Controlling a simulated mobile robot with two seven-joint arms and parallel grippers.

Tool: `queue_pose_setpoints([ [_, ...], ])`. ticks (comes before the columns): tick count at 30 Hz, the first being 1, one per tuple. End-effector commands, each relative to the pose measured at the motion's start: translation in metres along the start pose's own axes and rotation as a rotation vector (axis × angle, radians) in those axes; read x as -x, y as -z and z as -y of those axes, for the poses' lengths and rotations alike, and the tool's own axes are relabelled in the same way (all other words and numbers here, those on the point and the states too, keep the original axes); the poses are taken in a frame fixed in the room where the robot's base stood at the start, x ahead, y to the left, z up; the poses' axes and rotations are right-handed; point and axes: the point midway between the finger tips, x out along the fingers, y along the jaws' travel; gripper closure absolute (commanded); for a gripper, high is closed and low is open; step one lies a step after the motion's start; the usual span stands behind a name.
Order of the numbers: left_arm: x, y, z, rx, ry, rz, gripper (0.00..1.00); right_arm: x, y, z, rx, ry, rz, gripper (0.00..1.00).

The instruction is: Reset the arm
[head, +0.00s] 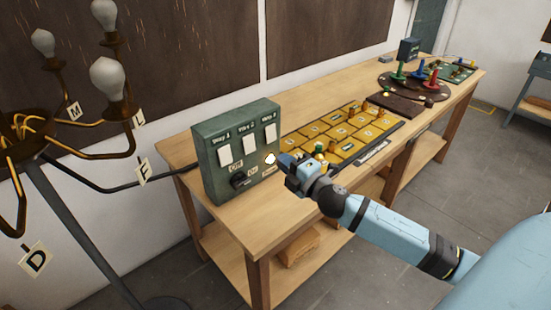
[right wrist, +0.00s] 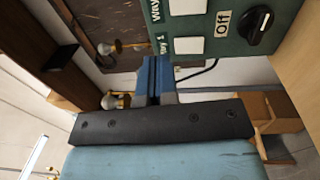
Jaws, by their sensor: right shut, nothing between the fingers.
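My right arm reaches in from the lower right of the head view. Its gripper (head: 286,160) is shut and empty, just right of the green switch box (head: 209,158) on the workbench. I cannot tell whether it touches the box. In the right wrist view the blue fingers (right wrist: 154,68) are together with nothing between them, and the green box (right wrist: 232,50) is beyond at upper right. The box has white switch plates labelled as ways and a black dial (head: 239,180), which also shows in the wrist view (right wrist: 260,26) beside the word "Off". My left gripper is out of view.
The wooden workbench (head: 228,229) bears a yellow tiled board (head: 340,133) with small pieces, close to my right gripper. A dark round board (head: 410,86) with coloured cones stands farther back. A lamp with bulbs (head: 108,78) and letter tags stands left.

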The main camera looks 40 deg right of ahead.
Motion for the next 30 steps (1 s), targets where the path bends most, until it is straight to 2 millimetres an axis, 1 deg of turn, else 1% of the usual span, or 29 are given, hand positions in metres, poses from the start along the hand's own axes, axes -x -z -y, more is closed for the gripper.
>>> queue_pose_setpoints([
  [4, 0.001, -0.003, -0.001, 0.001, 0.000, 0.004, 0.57, 0.005, 0.000, -0.001, 0.001, 0.001, 0.000, 1.00],
  [20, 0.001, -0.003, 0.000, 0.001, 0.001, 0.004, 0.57, 0.005, 0.000, -0.001, -0.001, 0.001, 0.000, 1.00],
  [22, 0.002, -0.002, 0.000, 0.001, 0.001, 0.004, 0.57, 0.007, 0.002, 0.003, -0.020, 0.011, 0.002, 1.00],
  [23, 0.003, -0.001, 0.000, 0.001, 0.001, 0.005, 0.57, 0.010, 0.004, 0.007, -0.042, 0.022, 0.004, 1.00],
  [26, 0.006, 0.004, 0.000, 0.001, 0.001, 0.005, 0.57, 0.026, 0.019, 0.036, -0.186, 0.096, 0.020, 1.00],
  [27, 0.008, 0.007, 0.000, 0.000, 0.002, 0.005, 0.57, 0.038, 0.029, 0.054, -0.276, 0.141, 0.032, 1.00],
  [29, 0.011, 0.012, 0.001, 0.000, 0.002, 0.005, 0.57, 0.059, 0.048, 0.082, -0.434, 0.219, 0.059, 1.00],
  [30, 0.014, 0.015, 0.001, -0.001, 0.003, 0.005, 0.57, 0.075, 0.063, 0.101, -0.550, 0.274, 0.083, 1.00],
])
